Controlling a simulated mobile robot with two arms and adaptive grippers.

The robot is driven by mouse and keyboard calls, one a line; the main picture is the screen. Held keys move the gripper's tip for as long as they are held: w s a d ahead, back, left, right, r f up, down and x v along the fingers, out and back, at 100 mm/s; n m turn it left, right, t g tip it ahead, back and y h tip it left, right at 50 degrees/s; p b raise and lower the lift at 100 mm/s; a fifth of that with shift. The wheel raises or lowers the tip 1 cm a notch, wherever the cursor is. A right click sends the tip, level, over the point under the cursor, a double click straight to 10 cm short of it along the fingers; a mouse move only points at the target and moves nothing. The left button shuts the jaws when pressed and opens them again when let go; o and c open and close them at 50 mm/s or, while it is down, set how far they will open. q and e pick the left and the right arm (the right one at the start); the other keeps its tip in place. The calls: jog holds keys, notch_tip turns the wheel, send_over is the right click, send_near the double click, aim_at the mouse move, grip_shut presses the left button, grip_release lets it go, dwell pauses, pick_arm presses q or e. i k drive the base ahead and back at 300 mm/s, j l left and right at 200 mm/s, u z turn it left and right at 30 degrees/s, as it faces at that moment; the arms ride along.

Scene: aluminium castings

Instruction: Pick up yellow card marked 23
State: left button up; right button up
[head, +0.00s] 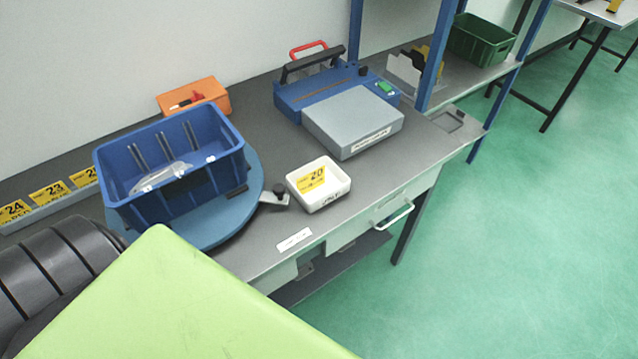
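The yellow card marked 23 (50,192) stands in a grey card rack (62,206) at the far left of the grey bench. It sits between a yellow card marked 24 (14,210) on its left and another yellow card (86,177) on its right, whose number is partly hidden by the blue crate. A separate yellow card marked 20 (312,179) lies in a small white tray (332,196) near the bench's front edge. Neither of my grippers shows in the head view.
A blue crate (172,207) holding a pale part stands on a blue round turntable (252,185), just right of the rack. An orange box (207,87) is behind it. A blue and grey machine (352,120) stands right of centre. Green floor (530,240) is clear at right.

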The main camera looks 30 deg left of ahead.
aim_at(43, 197)
jog(key=u, duration=0.65)
jog(key=i+j+u, duration=0.15)
jog(key=u, duration=0.2)
jog(key=i+j+u, duration=0.15)
jog(key=j+u, duration=0.25)
jog(key=i+j+u, duration=0.1)
jog(key=u, duration=0.25)
jog(key=i+l, duration=0.05)
jog(key=i, duration=0.05)
